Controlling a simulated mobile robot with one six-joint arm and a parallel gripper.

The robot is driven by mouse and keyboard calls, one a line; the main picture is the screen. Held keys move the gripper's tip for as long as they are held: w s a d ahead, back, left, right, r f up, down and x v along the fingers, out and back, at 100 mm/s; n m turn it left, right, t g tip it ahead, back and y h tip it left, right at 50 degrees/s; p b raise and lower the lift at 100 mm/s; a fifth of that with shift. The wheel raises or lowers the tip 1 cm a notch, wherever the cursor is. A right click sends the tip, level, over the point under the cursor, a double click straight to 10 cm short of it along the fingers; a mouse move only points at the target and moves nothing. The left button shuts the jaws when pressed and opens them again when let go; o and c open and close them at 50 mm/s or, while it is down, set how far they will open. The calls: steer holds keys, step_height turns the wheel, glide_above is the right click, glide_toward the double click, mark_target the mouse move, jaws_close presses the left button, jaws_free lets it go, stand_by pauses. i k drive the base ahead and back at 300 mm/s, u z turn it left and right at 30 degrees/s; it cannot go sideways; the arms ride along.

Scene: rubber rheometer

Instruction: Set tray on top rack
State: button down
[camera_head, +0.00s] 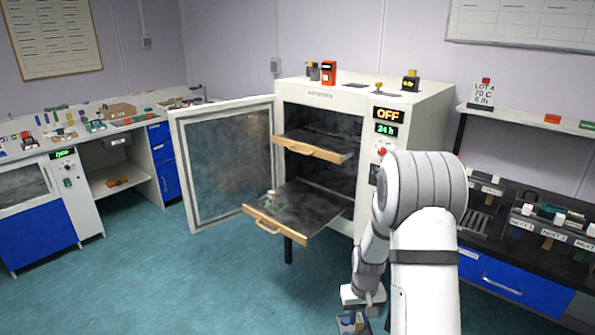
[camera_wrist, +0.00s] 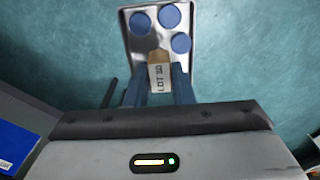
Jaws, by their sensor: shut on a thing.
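My gripper (camera_wrist: 160,84) is shut on the wooden tab of a metal tray (camera_wrist: 135,42), which bears three blue discs and a label starting with "LOT". In the head view my gripper (camera_head: 360,300) is low in front of the oven, and the tray is only partly visible at the bottom edge. The oven (camera_head: 405,110) has its door (camera_head: 222,165) swung open to the left. The top rack (camera_head: 318,142) has a wooden front bar, sticks out a little and looks empty. The lower rack (camera_head: 310,213) is pulled out further, with a small item near its front left.
The open door flanks the racks on the left. A shelf and bench with blue drawers (camera_head: 510,285) stand at the right. A cluttered bench (camera_head: 100,125) is at the left. Several small items stand on the oven top. The teal floor in front is clear.

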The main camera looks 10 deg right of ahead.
mark_target(333, 146)
steer(key=z, duration=0.05)
steer(key=i, duration=2.1)
